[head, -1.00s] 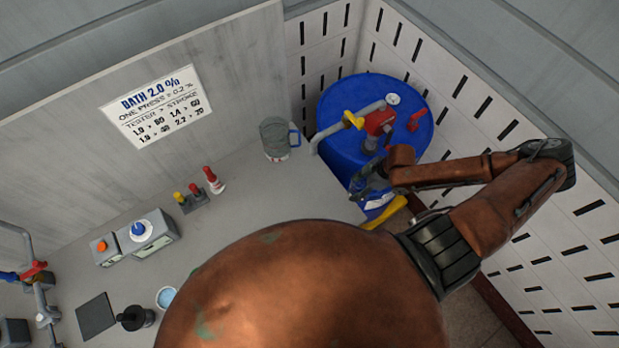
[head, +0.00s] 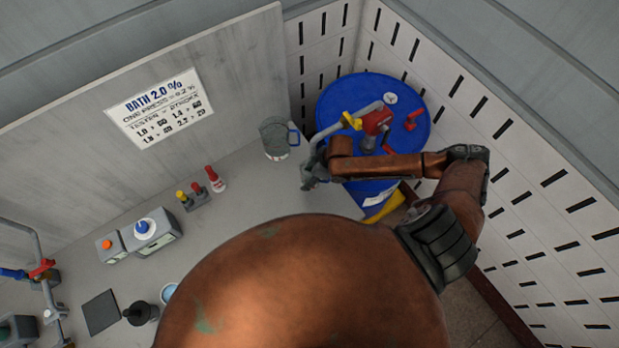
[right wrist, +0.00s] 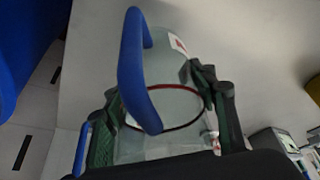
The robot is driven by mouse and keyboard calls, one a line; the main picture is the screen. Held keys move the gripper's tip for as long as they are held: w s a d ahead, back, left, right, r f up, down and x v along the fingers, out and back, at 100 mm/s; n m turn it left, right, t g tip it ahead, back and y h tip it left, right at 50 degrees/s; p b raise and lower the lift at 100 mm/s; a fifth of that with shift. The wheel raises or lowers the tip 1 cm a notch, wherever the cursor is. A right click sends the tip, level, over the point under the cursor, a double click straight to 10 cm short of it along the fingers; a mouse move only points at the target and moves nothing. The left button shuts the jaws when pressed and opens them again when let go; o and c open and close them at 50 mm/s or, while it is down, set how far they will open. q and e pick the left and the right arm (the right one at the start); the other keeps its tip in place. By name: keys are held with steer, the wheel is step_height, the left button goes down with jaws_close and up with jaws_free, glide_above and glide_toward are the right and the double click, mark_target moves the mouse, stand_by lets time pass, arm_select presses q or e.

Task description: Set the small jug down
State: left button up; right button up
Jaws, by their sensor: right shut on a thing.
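The small jug (right wrist: 160,142) is clear, with a large blue handle (right wrist: 133,75) and a red ring around it. In the right wrist view my right gripper (right wrist: 165,118) has its dark fingers on either side of the jug and is shut on it. In the head view my right gripper (head: 313,182) is at the bench's right end, beside the blue drum; the jug is mostly hidden there. I cannot tell whether the jug touches the bench. My left gripper is not in view.
A larger clear jug with a blue handle (head: 273,138) stands on the grey bench (head: 240,200), behind my gripper. The blue drum (head: 340,100) with pipe and valves is at right. Small bottles (head: 215,180) and a control box (head: 155,232) stand farther left. Bench between them is clear.

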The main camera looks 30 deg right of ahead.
steer(key=shift+s+d+f, duration=0.15)
steer(key=shift+f, duration=0.6)
steer(key=o, duration=1.2)
